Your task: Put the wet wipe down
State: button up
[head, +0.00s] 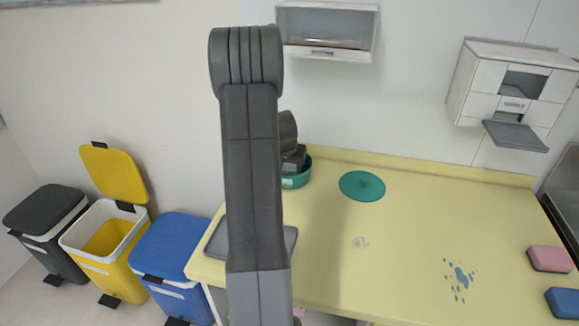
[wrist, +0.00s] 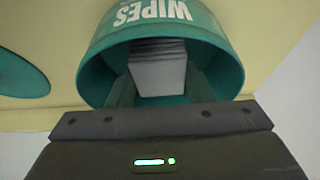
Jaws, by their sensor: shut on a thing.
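A teal tub (head: 296,180) marked WIPES stands at the back of the yellow counter (head: 400,230), partly hidden by my arm. In the wrist view the tub (wrist: 225,50) fills the upper part, its open mouth facing me. My gripper (wrist: 160,88) reaches into the mouth, a finger on each side of the white folded wet wipe (wrist: 157,72), shut on it. The wipe's far end shows layered edges; I cannot tell whether other wipes lie behind it. In the head view my gripper (head: 293,160) is at the tub, mostly hidden by my arm.
A round teal lid (head: 362,186) lies right of the tub. A grey tray (head: 288,238) is partly behind my arm. Blue splashes (head: 460,276), a pink sponge (head: 549,259) and a blue sponge (head: 563,301) are at the right. An open yellow bin (head: 105,235) stands left, between other bins.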

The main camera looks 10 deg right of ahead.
jog(key=shift+f, duration=0.2)
jog(key=shift+f, duration=0.15)
jog(key=o, duration=1.1)
jog(key=shift+r, duration=0.25)
jog(key=b+v, duration=0.1)
jog(key=v, duration=1)
jog(key=shift+s+r, duration=0.2)
jog(key=shift+r, duration=0.15)
jog(key=shift+f, duration=0.1)
